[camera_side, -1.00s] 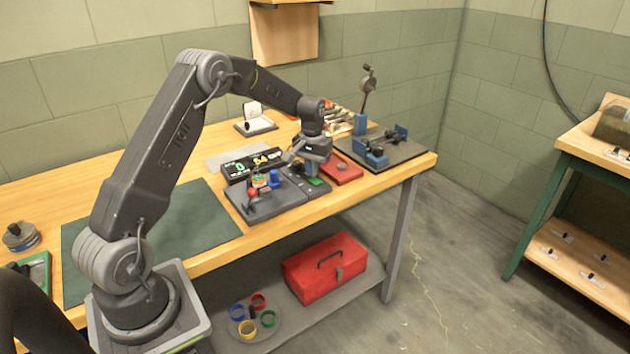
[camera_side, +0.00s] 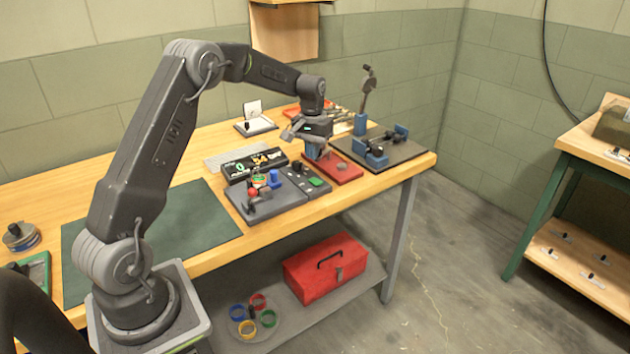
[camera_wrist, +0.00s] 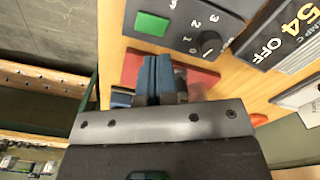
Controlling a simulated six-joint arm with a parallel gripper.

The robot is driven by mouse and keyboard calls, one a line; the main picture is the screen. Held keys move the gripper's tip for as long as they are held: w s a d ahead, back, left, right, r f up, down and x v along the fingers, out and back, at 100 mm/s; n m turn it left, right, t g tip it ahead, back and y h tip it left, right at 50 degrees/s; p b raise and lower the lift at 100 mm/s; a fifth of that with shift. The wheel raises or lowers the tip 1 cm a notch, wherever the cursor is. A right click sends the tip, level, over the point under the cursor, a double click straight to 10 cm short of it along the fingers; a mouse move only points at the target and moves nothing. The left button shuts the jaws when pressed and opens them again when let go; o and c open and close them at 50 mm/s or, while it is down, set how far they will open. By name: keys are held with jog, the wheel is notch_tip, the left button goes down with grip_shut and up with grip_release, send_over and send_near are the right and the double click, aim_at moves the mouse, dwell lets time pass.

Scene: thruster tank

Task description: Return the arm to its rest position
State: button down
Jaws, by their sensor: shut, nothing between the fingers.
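My gripper (camera_side: 316,156) hangs from the wrist over the left part of the red plate (camera_side: 345,172), above the bench. Its bluish fingers are together with nothing between them. In the wrist view the shut fingers (camera_wrist: 157,78) point toward the grey panel with a green button (camera_wrist: 152,23) and a black dial (camera_wrist: 209,43). My arm is bent at the elbow and reaches out over the bench. I cannot tell the exact gap between the fingertips and the plate.
A control box with red and blue knobs (camera_side: 258,203) and a black display box (camera_side: 254,165) stand left of my gripper. A dark board with blue blocks (camera_side: 392,157) and an upright lever (camera_side: 366,95) stand to the right. The green mat (camera_side: 185,232) is clear.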

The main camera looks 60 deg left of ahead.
jog(key=s+d+r+m+t, duration=0.3)
jog(key=s+d+r, duration=0.9)
jog(key=d+r, duration=0.3)
jog(key=s+d+m+t, duration=0.1)
jog(key=s+d, duration=0.3)
jog(key=s, duration=0.4)
jog(key=s+d+f+m+t, duration=0.1)
jog(key=s+d+m, duration=0.1)
jog(key=s+d, duration=0.3)
jog(key=s, duration=0.4)
jog(key=shift+t, duration=0.3)
